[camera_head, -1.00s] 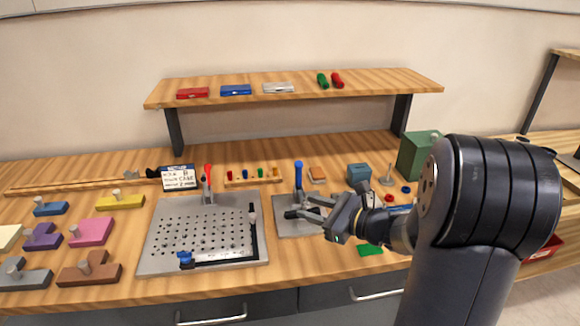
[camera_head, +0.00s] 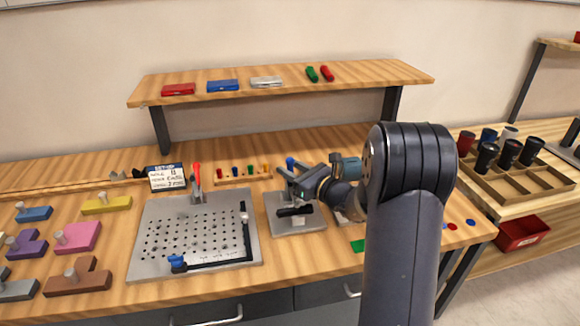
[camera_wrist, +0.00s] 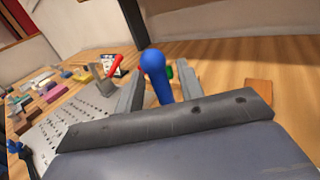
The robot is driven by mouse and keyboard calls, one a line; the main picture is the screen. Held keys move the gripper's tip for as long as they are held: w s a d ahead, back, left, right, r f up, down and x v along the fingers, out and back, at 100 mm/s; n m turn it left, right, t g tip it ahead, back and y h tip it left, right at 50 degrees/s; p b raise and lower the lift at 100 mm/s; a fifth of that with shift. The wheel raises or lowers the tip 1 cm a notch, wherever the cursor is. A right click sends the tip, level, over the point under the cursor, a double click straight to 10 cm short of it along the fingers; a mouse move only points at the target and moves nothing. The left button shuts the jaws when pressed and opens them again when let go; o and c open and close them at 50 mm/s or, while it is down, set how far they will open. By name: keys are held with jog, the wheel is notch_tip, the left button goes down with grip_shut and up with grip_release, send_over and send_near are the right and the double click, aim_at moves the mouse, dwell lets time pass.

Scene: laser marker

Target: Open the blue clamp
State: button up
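The blue clamp's handle (camera_head: 291,163) stands up at the back of a small grey plate (camera_head: 285,226), right of the big perforated plate. Its black clamp arm (camera_head: 294,211) lies low over this plate. My gripper (camera_head: 288,178) is at the handle, reaching in from the right. In the wrist view the blue handle (camera_wrist: 155,68) stands between my two fingers, with a gap visible on its right side. The fingers are apart. Contact on the left finger cannot be told. The clamp's base is hidden behind my gripper in the wrist view.
A red-handled clamp (camera_head: 196,176) stands on the perforated plate (camera_head: 150,262) to the left. A sign (camera_head: 167,178) and a rack of small coloured pieces (camera_head: 240,180) are behind. A shelf (camera_head: 290,82) hangs above.

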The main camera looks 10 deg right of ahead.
jog(key=shift+w+a, duration=0.2)
jog(key=shift+w, duration=0.1)
jog(key=shift+c, duration=0.4)
grip_shut()
